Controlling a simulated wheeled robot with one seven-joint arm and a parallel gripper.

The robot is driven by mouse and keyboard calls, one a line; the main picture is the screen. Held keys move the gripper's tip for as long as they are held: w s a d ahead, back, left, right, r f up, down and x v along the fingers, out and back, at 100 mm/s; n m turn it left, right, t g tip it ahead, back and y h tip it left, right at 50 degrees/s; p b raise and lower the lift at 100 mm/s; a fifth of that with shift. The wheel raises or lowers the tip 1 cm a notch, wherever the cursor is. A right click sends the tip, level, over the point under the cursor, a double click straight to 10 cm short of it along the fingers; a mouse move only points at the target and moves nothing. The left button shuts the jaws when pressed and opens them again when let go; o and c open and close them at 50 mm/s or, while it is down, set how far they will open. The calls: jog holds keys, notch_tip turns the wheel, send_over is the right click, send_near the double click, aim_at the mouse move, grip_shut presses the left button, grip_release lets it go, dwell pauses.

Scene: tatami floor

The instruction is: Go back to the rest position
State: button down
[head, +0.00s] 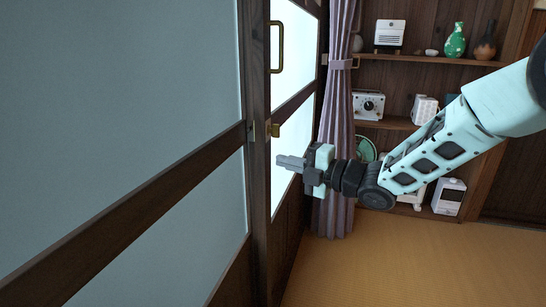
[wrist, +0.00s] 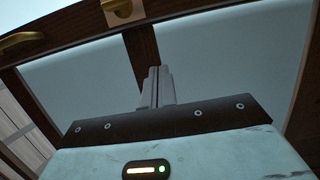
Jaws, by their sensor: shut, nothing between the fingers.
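My gripper (head: 291,162) is at the middle of the head view, its fingers pointing left at the dark-framed sliding doors. Its fingers are together with nothing between them. In the wrist view my gripper (wrist: 158,75) also shows with its fingers closed, in front of pale panes and dark wooden bars. From these views I cannot tell how close the fingertips are to the door. My arm reaches in from the right edge of the head view.
The near door (head: 125,190) has pale panes and fills the left side. A brass handle (head: 277,47) and a small brass latch (head: 275,130) sit near my gripper. A purple curtain (head: 338,110) hangs behind it. Wooden shelves (head: 430,59) hold vases and appliances. The tatami floor (head: 400,265) is clear.

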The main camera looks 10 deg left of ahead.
jog(key=s+d+f+m+g+h, duration=0.2)
jog(key=s+d+m+h, duration=0.5)
jog(key=s, duration=0.5)
jog(key=s+d+f+m+g+h, duration=0.2)
jog(key=s+d+m+h, duration=0.2)
jog(key=s+d+m, duration=0.7)
jog(key=s+d+f+m+g+h, duration=0.2)
jog(key=s+d+m+h, duration=0.45)
jog(key=s, duration=0.65)
notch_tip(320, 180, up, 30)
jog(key=p, duration=3)
jog(key=shift+y, duration=0.45)
jog(key=shift+w+d+f, duration=0.1)
jog(key=shift+f, duration=0.05)
